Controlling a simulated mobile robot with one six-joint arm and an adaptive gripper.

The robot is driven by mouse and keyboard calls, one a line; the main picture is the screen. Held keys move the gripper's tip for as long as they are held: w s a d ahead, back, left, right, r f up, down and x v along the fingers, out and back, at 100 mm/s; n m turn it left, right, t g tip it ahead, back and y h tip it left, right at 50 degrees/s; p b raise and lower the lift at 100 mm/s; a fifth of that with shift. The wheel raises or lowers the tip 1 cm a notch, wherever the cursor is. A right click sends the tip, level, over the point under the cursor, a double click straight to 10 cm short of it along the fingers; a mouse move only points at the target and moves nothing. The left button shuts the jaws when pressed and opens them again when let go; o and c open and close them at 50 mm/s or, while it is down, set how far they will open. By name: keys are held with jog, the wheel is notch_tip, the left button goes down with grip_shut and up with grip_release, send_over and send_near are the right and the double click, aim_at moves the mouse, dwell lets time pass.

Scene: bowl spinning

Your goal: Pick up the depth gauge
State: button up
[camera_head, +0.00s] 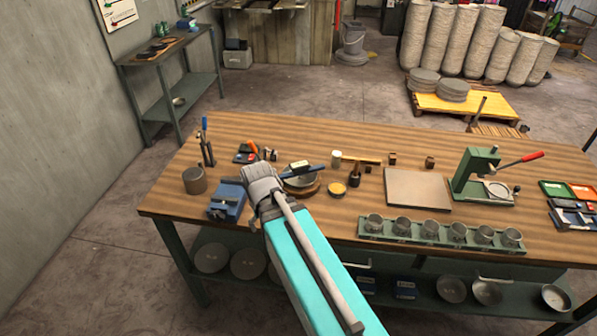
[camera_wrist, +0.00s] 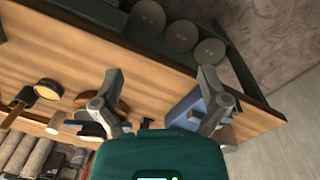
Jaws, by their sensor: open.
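What seems to be the depth gauge, a dark bar with a pale block (camera_head: 299,166), lies across a grey bowl on a round wooden base (camera_head: 303,187), just right of my gripper (camera_head: 262,186). I cannot identify it for certain. In the wrist view, part of a dark bar shows low at left, partly hidden by my gripper. My gripper (camera_wrist: 160,74) is open above the table, its two fingers spread wide with nothing between them. The wooden base shows behind the left finger; a blue tool (camera_wrist: 184,110) shows beside the right finger.
A blue vise-like tool (camera_head: 227,201) and a grey cylinder (camera_head: 194,180) stand left of my gripper. A yellow-topped disc (camera_head: 337,189), a dark-handled tool (camera_head: 355,174), a grey plate (camera_head: 418,188), a rack of cups (camera_head: 440,233) and a green press (camera_head: 477,173) are to the right.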

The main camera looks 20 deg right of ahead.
jog(key=w+d+f+m+h+b, duration=0.2)
jog(key=w+d+m+h+b, duration=0.15)
jog(key=w, duration=0.25)
jog(key=w+d+f+m+h+b, duration=0.2)
jog(key=w+d+m, duration=0.15)
jog(key=w, duration=0.25)
jog(key=m+h+b, duration=0.6)
jog(key=m+h, duration=0.1)
jog(key=m, duration=0.3)
send_near(291, 168)
jog(key=shift+w+d+f, duration=0.25)
jog(key=shift+w+d, duration=0.05)
jog(key=shift+d, duration=0.05)
jog(key=shift+f, duration=0.1)
jog(key=b+x, duration=0.3)
jog(key=x, duration=0.4)
jog(key=shift+a+f, duration=0.1)
jog(key=shift+f, duration=0.05)
jog(key=shift+x, duration=0.8)
jog(key=shift+b, duration=0.3)
